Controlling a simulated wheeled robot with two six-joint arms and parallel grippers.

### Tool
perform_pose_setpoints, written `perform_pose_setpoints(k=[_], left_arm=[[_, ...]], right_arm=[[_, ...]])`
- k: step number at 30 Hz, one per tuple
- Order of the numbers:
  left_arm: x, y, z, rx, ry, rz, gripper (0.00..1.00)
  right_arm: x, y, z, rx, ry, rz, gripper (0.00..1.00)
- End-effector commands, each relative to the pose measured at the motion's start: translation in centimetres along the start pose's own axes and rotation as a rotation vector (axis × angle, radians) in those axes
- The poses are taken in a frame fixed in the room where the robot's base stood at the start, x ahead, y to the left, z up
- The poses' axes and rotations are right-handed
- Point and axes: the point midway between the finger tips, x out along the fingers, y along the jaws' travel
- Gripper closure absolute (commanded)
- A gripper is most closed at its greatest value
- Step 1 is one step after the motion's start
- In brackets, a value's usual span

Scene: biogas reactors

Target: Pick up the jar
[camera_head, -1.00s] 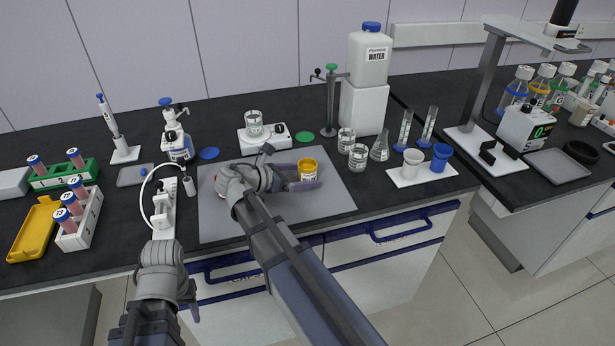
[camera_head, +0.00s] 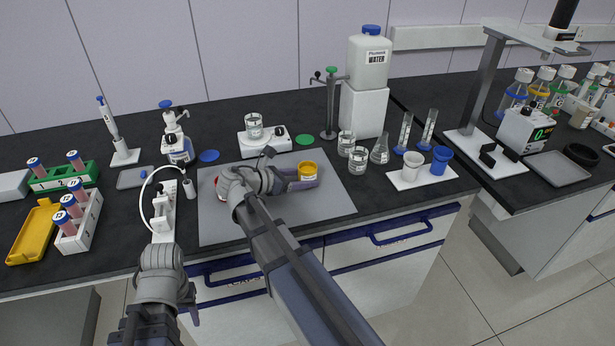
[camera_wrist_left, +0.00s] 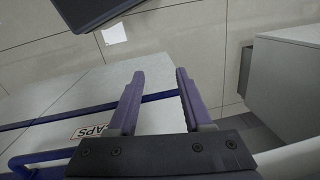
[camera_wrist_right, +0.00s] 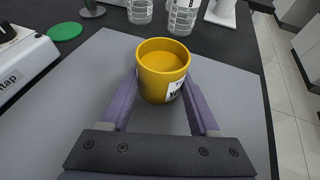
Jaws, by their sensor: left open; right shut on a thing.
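In the right wrist view the jar (camera_wrist_right: 162,72) sits between the two purple fingers. My right gripper (camera_head: 304,177) is shut on the jar's sides, low over the mat; it also shows in the right wrist view (camera_wrist_right: 163,92). My left gripper (camera_wrist_left: 157,85) is open and empty, in front of the bench drawers and above the floor. In the head view its fingers are mostly hidden.
Behind the mat stand a white scale (camera_head: 265,142) with a beaker, a green disc (camera_head: 304,140) and several glass beakers. A white tray (camera_head: 432,178) with two cups is to the right. A white device with a tube (camera_head: 163,212) stands left of the mat.

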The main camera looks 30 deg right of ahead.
Motion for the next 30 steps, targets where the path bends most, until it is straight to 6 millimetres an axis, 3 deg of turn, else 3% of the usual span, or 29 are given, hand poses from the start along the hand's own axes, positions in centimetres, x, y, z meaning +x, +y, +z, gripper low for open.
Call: perform_pose_setpoints(k=[3, 17, 30], left_arm=[[0.0, 0.0, 0.0, 0.0, 0.0, 0.0, 0.5], [-0.9, -0.1, 0.1, 0.0, 0.0, 0.0, 0.5], [-6.7, -0.6, 0.4, -0.001, 0.0, 0.0, 0.5]], right_arm=[[0.0, 0.0, 0.0, 0.0, 0.0, 0.0, 1.0], [-0.3, 0.0, 0.8, 0.0, 0.0, 0.0, 1.0], [-2.6, 0.0, 6.2, 0.0, -0.001, 0.0, 1.0]])
